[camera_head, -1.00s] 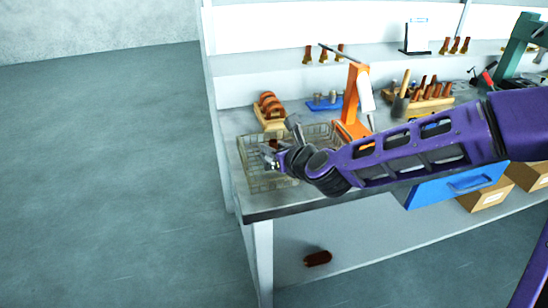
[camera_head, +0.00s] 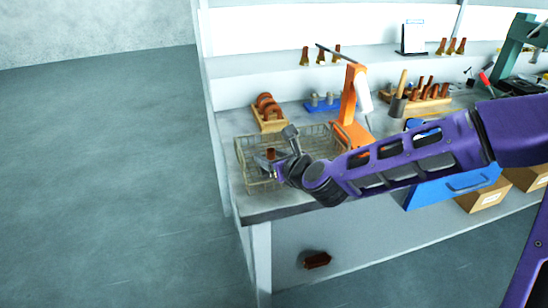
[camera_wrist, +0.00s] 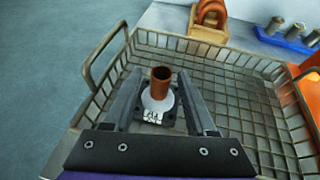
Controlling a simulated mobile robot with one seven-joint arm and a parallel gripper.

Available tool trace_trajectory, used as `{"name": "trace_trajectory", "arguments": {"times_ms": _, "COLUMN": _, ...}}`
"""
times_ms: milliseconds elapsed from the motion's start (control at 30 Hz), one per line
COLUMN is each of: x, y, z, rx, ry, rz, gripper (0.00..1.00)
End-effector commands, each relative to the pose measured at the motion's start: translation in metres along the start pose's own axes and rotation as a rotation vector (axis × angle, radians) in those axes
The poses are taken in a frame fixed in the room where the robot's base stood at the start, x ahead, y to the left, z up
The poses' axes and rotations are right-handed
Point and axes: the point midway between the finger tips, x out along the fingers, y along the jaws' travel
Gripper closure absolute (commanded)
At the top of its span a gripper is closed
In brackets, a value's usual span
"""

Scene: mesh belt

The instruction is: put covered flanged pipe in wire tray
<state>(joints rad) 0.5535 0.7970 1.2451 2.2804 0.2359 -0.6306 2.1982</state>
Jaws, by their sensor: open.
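The covered flanged pipe (camera_wrist: 161,78) is a short brown tube on a pale round collar, with a dark flange below. It stands about upright inside the wire tray (camera_wrist: 240,62), near its left part, and also shows in the head view (camera_head: 270,153). Whether its flange touches the mesh floor is hard to tell. The wire tray is a shallow mesh basket with a loop handle at left; it also shows in the head view (camera_head: 243,160). My gripper (camera_wrist: 160,84) is open, with one finger on each side of the pipe. In the head view my gripper (camera_head: 267,164) is over the tray.
Behind the tray are a wooden rack with brown rings (camera_head: 268,118) and a blue holder with grey cylinders (camera_head: 322,106). An orange stand (camera_head: 350,105) rises close to the tray's right. A brown piece (camera_head: 317,260) lies below the table. The tray's right part is empty.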

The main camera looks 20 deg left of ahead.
Motion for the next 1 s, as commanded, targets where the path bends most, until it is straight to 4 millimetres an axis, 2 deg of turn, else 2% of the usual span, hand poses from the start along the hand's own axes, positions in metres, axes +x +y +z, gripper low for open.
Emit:
{"name": "trace_trajectory", "arguments": {"times_ms": 167, "x": -0.013, "y": -0.002, "z": 0.004, "rx": 0.001, "ry": 0.000, "rz": -0.002, "gripper": 0.43}}
{"name": "trace_trajectory", "arguments": {"times_ms": 600, "x": -0.096, "y": -0.002, "z": 0.005, "rx": 0.001, "ry": 0.001, "rz": -0.004, "gripper": 0.43}}
{"name": "trace_trajectory", "arguments": {"times_ms": 667, "x": -0.095, "y": -0.003, "z": -0.001, "rx": 0.002, "ry": -0.004, "rz": -0.006, "gripper": 0.43}}
{"name": "trace_trajectory", "arguments": {"times_ms": 1000, "x": -0.115, "y": -0.002, "z": 0.002, "rx": 0.001, "ry": -0.005, "rz": -0.004, "gripper": 0.43}}
